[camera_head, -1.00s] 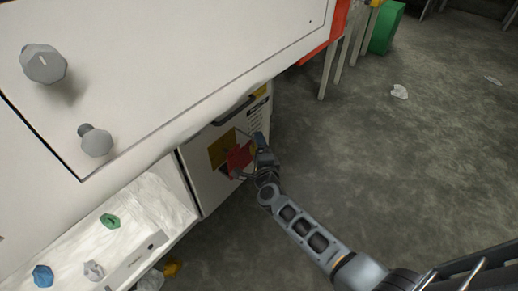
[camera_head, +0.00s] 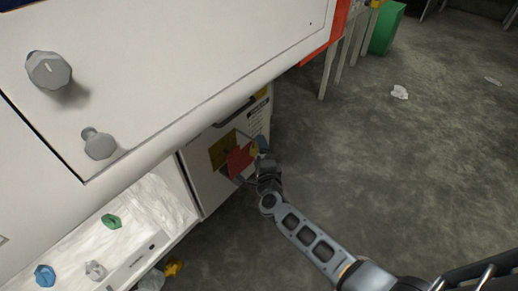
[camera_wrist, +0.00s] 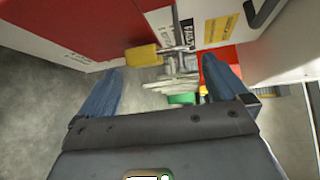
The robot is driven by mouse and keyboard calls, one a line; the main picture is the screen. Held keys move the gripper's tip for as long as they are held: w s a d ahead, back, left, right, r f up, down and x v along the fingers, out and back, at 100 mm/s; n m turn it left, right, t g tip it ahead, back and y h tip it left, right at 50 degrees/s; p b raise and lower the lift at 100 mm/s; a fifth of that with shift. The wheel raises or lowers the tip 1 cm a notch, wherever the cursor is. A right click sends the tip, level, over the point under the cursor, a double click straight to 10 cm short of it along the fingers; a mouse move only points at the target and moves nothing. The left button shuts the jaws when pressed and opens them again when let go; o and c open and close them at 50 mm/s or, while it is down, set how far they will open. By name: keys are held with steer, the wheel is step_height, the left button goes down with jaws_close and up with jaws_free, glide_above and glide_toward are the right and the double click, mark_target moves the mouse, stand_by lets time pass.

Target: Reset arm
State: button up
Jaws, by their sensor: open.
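My gripper (camera_head: 254,160) is at the end of my arm, in front of the white cabinet door (camera_head: 205,185) below the large white panel in the head view. In the wrist view my gripper (camera_wrist: 165,95) has its two blue fingers spread wide apart, with nothing held between them. My arm reaches from the lower right up to the cabinet. Part of the gripper is hard to make out against the red and yellow marks on the door. I cannot tell whether it touches the door.
A white shelf (camera_head: 150,210) at lower left holds crumpled pieces, including a green one (camera_head: 111,221) and a blue one (camera_head: 45,275). Grey knobs (camera_head: 49,70) stick out from the panel. A green bin (camera_head: 387,28) stands at the back. The grey floor (camera_head: 400,170) at right is mostly clear.

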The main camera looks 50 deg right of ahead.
steer(key=p+v, duration=0.1)
steer(key=v, duration=0.4)
steer(key=shift+s+a+r, duration=0.1)
steer(key=shift+s+a, duration=0.1)
steer(key=shift+s, duration=0.05)
steer(key=s+a+r+n+t+y, duration=0.25)
steer(key=s+a+r+n, duration=0.2)
steer(key=s+n, duration=0.35)
steer(key=s+a+r+n+t+y, duration=0.1)
steer(key=s+a+r+n+y, duration=0.25)
steer(key=s+a+n, duration=0.45)
steer(key=s+a+r+n+g+y, duration=0.1)
steer(key=s+a+r+n+y, duration=0.15)
steer(key=s+r+n, duration=0.5)
steer(key=s+a+r+n+g+y, duration=0.1)
steer(key=s+a+r+n+y, duration=0.2)
steer(key=s+r, duration=0.65)
step_height(320, 180, up, 20)
steer(key=h+p, duration=0.1)
steer(key=p, duration=1.9)
steer(key=shift+w+r+p, duration=0.25)
steer(key=shift+w+p, duration=0.15)
steer(key=shift+w, duration=0.05)
